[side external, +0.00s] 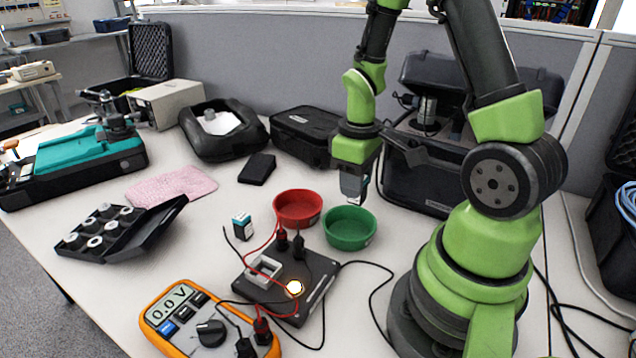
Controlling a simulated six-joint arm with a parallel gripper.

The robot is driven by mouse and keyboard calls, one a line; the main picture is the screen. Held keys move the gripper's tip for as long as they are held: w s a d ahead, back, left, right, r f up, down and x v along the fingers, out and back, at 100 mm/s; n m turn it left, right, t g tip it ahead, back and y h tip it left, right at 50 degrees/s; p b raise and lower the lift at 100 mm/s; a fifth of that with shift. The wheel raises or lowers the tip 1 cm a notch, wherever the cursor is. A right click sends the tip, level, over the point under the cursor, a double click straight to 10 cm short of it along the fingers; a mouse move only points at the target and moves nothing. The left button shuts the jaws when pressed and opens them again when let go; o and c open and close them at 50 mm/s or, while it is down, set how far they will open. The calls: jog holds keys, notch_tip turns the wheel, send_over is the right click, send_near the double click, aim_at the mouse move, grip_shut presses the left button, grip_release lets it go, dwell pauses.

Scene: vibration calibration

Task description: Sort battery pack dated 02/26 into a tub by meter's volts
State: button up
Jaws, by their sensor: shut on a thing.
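My gripper (354,197) points down above the green tub (350,228), shut on what seems to be a battery pack, mostly hidden by the fingers. The red tub (298,208) stands just left of the green one. Another battery pack (243,228), dark with a white and teal label, stands upright on the table left of the red tub. No date is readable on either. The orange meter (205,322) at the front reads 0.0 V. Its leads run to a black test fixture (285,285) with a pale cradle (264,270) that looks empty and a glowing lamp.
An open black case of round weights (108,232), a pink cloth (172,186) and a black box (257,169) lie to the left. Black cases (305,135) stand behind. Loose cables cross the table around the fixture. Table left of the standing pack is clear.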

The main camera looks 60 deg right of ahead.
jog(key=shift+s+d+f, duration=0.25)
jog(key=shift+s+f, duration=0.05)
jog(key=shift+f, duration=3.05)
jog(key=o, duration=1.1)
jog(key=shift+r, duration=0.15)
jog(key=shift+r, duration=3.85)
